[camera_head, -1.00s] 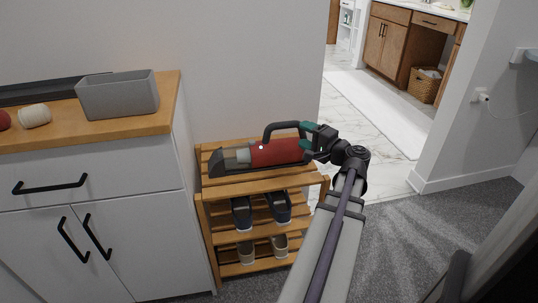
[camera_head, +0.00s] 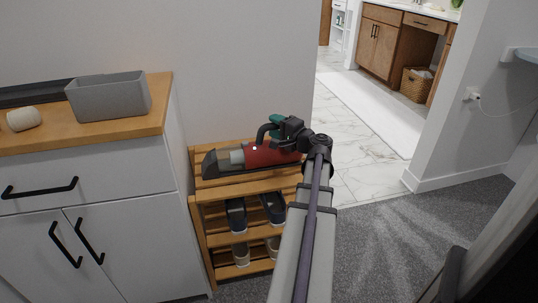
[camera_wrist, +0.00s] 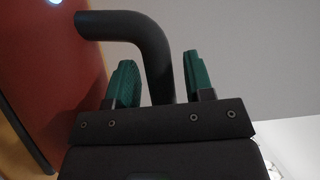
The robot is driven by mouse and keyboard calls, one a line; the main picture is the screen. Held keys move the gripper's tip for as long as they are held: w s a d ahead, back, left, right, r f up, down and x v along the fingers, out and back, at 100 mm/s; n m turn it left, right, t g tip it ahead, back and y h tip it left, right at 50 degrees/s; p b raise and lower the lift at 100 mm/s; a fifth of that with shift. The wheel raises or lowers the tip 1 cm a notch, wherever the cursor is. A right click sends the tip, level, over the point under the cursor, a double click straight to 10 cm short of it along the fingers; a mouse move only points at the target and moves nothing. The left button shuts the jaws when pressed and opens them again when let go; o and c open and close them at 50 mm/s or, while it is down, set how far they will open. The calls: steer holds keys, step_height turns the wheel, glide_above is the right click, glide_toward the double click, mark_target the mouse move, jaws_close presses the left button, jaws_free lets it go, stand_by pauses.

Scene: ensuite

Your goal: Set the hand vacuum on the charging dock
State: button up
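The hand vacuum (camera_head: 262,154), red with a grey clear nozzle end and a black handle, lies on the top slats of a wooden shoe rack. My gripper (camera_head: 279,123), with green fingers, is at the handle's right part. In the wrist view my gripper (camera_wrist: 160,80) has its two fingers on either side of the black handle (camera_wrist: 158,50), with gaps showing on both sides, so it is open around it. The red body (camera_wrist: 45,70) shows at the left there.
The wooden rack (camera_head: 197,215) holds several shoes on its lower shelves. A white cabinet (camera_head: 110,200) with a grey bin (camera_head: 108,96) stands at left. A wall outlet (camera_head: 471,95) with a cord is at right. Carpet (camera_head: 390,240) at right is free.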

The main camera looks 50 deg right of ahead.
jaws_close()
stand_by(1.1)
